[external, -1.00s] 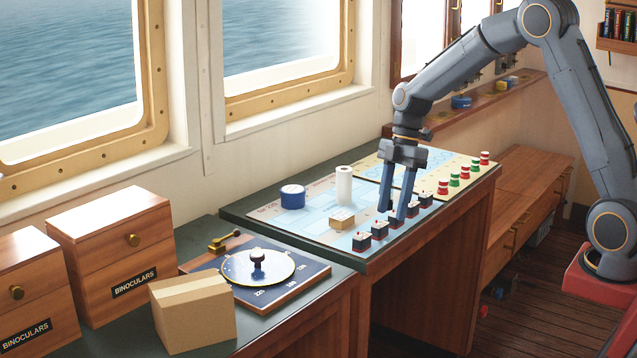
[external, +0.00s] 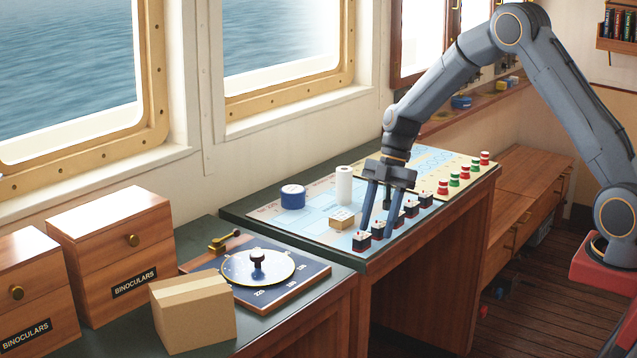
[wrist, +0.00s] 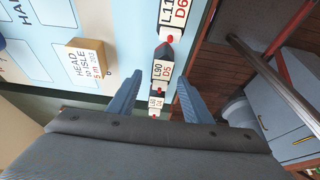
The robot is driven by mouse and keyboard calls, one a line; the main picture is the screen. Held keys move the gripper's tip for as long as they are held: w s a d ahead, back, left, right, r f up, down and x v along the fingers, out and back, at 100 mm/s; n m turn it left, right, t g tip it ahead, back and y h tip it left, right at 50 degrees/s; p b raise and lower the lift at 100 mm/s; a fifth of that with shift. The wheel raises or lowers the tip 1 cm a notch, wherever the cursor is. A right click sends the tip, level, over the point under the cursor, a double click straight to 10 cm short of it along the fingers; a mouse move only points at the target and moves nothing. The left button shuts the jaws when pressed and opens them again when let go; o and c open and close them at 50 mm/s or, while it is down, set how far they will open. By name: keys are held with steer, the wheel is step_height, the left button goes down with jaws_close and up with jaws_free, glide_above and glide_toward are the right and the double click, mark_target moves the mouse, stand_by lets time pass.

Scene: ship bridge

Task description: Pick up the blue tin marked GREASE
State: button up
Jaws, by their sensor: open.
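A short blue cylinder (external: 292,197) stands upright on the far left part of the chart table. A smaller blue round thing (external: 461,102) is on the shelf along the wall. I cannot read GREASE on either. My gripper (external: 377,232) points down, open, over the row of small dark blocks at the table's front edge. It is to the right of and nearer than the blue cylinder, apart from it. In the wrist view my gripper (wrist: 159,78) has its fingers either side of a block marked L90 D5 (wrist: 162,73).
A white roll (external: 344,185) stands right of the blue cylinder. A small tan block (external: 342,218) lies in front of it. Red and green pieces (external: 465,172) line the right. A cardboard box (external: 193,313) and a dial board (external: 300,285) are on the left counter.

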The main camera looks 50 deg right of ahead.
steer(key=shift+a+f, duration=0.15)
steer(key=shift+f, duration=0.15)
steer(key=c, duration=1.1)
steer(key=shift+c, duration=0.2)
steer(key=shift+r, duration=0.1)
